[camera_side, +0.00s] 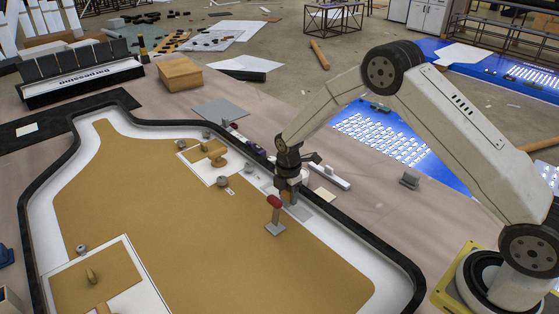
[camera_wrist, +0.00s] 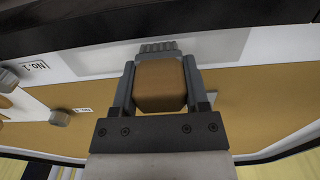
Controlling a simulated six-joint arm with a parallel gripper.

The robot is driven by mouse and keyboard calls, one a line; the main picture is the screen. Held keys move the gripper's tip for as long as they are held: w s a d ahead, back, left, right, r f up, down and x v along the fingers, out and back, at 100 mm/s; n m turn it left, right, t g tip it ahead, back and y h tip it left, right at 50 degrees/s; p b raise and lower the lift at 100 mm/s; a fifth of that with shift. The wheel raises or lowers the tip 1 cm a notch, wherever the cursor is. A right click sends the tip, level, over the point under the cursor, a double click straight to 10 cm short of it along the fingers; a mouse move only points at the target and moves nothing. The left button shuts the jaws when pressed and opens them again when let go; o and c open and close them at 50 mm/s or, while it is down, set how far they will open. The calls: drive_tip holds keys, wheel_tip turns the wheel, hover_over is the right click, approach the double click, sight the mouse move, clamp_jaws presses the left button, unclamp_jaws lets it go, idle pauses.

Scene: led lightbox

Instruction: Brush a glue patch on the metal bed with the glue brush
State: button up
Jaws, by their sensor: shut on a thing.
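My gripper (camera_side: 290,188) points down over the far right border of the bottle-shaped panel. It is shut on the glue brush, which shows in the wrist view as a brown block (camera_wrist: 160,88) between both fingers, with a ridged grey end (camera_wrist: 158,47) beyond them. In the side view the brush is mostly hidden by the gripper. A flat grey plate (camera_side: 301,212) lies just below the gripper; I cannot tell whether it is the metal bed or whether the brush touches it. No glue patch can be made out.
A red-knobbed post (camera_side: 274,202) stands on a small grey base close in front of the gripper. A white board (camera_side: 190,158) with wooden pieces lies left of it. The panel's dark raised rim (camera_side: 345,232) runs behind. The brown panel middle (camera_side: 150,210) is mostly clear.

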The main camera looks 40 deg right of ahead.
sight(304, 215)
drive_tip(key=shift+s, duration=3.1)
drive_tip(key=shift+s+r, duration=0.15)
drive_tip(key=shift+s, duration=0.05)
wheel_tip(304, 215, up, 8)
